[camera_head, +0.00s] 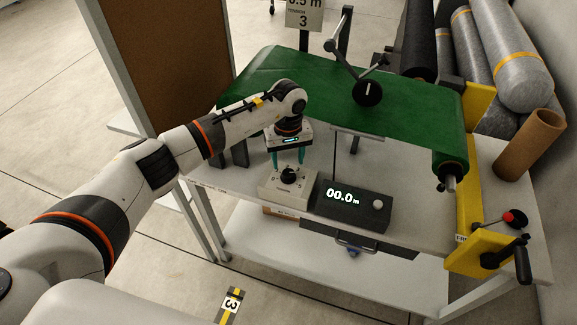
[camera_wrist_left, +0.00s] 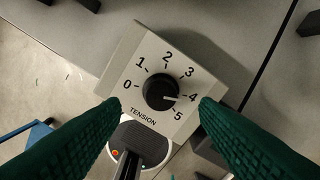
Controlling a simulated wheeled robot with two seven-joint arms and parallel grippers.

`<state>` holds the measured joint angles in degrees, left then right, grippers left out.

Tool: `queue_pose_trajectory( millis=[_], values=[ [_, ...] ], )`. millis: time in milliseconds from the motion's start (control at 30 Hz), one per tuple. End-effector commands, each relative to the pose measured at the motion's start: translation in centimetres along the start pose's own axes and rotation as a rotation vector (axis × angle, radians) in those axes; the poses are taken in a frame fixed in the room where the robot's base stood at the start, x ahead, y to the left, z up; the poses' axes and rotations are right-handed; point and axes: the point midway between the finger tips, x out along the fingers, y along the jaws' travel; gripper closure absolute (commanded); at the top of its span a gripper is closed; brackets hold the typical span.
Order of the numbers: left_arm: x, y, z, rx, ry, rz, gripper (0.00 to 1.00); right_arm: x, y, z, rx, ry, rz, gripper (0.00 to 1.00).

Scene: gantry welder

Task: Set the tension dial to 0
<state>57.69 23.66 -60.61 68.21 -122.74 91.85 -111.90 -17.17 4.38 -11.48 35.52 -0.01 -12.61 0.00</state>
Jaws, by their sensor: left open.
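The tension dial is a black round knob (camera_wrist_left: 160,92) on a pale box marked TENSION (camera_wrist_left: 122,62), with numbers 0 to 5 around it. In the left wrist view its white pointer mark points at about 4. In the head view the knob (camera_head: 289,176) sits on top of the box (camera_head: 270,184) on the table. My left gripper (camera_head: 288,160) is above the box, pointing down. In the left wrist view its two green fingers (camera_wrist_left: 160,101) are open, one on each side of the knob and apart from it. My right gripper is not in view.
A black display box (camera_head: 352,206) reading 00.0 m stands right of the dial box.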

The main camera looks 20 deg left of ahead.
Motion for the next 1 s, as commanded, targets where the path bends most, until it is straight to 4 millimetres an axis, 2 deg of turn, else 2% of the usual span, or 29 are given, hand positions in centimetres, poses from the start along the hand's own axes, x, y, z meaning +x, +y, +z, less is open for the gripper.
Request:
queue_pose_trajectory(
  millis=[133,300,667,767,933,1000],
  values=[
    [2.6,0.0,-0.1,-0.001,0.005,0.000,0.44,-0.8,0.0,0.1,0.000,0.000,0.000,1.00],
    [4.4,-0.1,-0.1,-0.002,0.003,-0.003,0.44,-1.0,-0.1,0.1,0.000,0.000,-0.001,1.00],
    [5.1,-0.1,0.0,-0.001,0.000,-0.003,0.44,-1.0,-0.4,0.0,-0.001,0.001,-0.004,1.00],
    [5.0,-0.1,0.0,-0.001,0.000,-0.003,0.57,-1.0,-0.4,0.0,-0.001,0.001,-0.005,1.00],
    [5.0,-0.1,0.0,-0.001,0.000,-0.003,0.85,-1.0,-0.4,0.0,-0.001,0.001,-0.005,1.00],
    [5.0,-0.1,0.0,-0.001,0.001,-0.003,0.89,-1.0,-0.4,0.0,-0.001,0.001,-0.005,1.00]
  ],
)
